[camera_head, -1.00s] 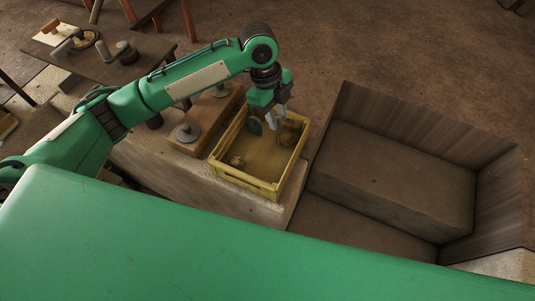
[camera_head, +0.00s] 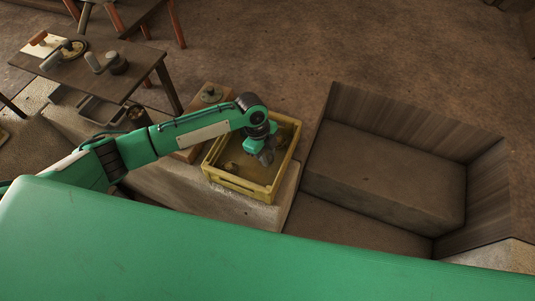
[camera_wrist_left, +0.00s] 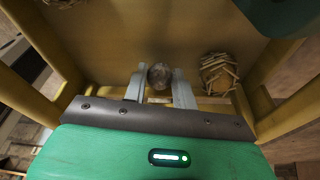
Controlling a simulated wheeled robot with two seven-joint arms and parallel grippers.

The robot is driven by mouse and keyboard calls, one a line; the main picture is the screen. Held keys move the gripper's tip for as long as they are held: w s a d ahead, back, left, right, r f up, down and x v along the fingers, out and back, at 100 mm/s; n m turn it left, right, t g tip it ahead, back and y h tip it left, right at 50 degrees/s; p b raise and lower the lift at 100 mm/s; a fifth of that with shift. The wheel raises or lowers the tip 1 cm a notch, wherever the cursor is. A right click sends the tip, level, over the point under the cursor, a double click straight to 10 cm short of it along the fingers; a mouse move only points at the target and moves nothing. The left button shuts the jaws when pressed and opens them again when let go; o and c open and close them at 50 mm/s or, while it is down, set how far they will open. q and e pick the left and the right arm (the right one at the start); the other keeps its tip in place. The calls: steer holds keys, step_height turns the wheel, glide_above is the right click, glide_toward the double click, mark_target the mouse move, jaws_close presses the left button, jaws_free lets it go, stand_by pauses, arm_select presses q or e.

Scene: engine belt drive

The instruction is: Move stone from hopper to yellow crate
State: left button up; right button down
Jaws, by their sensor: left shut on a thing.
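The yellow crate (camera_head: 236,184) stands on a pale stone ledge in the middle of the head view. My left gripper (camera_head: 266,157) points down inside or just over its right part. In the left wrist view my left gripper (camera_wrist_left: 160,85) is shut on a rounded grey-brown stone (camera_wrist_left: 159,74) between its fingers. The crate floor (camera_wrist_left: 125,35) lies beyond the stone. I cannot tell whether the stone touches it. A straw-coloured lump (camera_wrist_left: 218,72) lies in the crate to the right of the fingers. My right gripper is out of view.
A wood-walled bin (camera_head: 400,122) with a large brown block (camera_head: 385,172) lies right of the crate; I cannot tell whether it is the hopper. A board with a grey disc piece (camera_head: 211,93) stands behind the crate. A table (camera_head: 90,65) with tools is at upper left.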

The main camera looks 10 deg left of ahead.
arm_select(q)
steer(key=shift+f, duration=0.3)
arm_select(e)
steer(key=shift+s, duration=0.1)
arm_select(q)
steer(key=shift+f, duration=0.2)
steer(key=o, duration=0.9)
steer(key=shift+o, duration=0.2)
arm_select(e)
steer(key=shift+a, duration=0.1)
arm_select(q)
steer(key=shift+r, duration=0.15)
steer(key=b+v, duration=0.1)
steer(key=v, duration=1.1)
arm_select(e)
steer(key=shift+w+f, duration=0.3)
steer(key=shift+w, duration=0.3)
